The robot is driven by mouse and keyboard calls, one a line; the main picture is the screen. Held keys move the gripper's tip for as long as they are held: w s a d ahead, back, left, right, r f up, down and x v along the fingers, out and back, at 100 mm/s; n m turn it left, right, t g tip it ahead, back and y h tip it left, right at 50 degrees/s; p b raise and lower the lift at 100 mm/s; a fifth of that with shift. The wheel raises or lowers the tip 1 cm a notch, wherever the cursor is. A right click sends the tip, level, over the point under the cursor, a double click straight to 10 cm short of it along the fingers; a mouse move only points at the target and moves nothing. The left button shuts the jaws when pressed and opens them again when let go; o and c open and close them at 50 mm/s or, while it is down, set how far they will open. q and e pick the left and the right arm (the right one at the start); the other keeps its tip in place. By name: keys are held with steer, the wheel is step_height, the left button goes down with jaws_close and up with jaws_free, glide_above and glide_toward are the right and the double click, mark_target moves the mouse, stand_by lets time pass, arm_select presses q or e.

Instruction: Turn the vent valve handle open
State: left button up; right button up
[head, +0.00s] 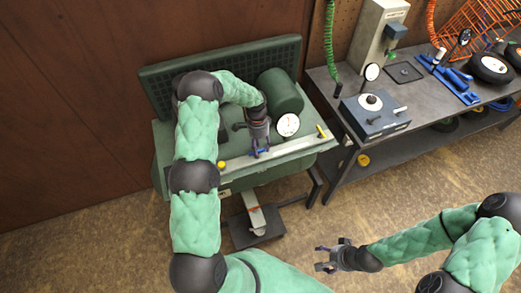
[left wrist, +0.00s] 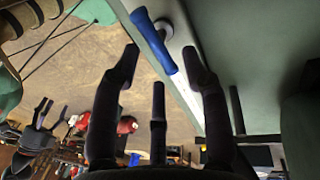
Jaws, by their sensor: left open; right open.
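The vent valve handle, a blue bar, shows at the front edge of the green lift unit (head: 235,170) in the head view (head: 262,152). In the left wrist view the blue handle (left wrist: 155,40) lies slanted, its lower end between my open fingertips, beside a round metal fitting. My left gripper (head: 257,147) is open and points down at the handle; it also shows in the left wrist view (left wrist: 160,56). Contact with the handle cannot be told. My right gripper (head: 324,258) is open and empty over the floor, well away from the lift unit.
A round gauge (head: 288,125) and a green cylinder (head: 280,96) stand close to my left gripper's right. A yellow knob (head: 221,165) sits to its left. A grey workbench (head: 395,122) with a blue box (head: 372,114) and tools stands at right.

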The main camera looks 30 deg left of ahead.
arm_select(q)
steer(key=shift+s+d+f, duration=0.1)
steer(key=shift+f, duration=0.5)
steer(key=shift+s+d+f, duration=0.1)
steer(key=shift+f, duration=0.45)
jaws_close()
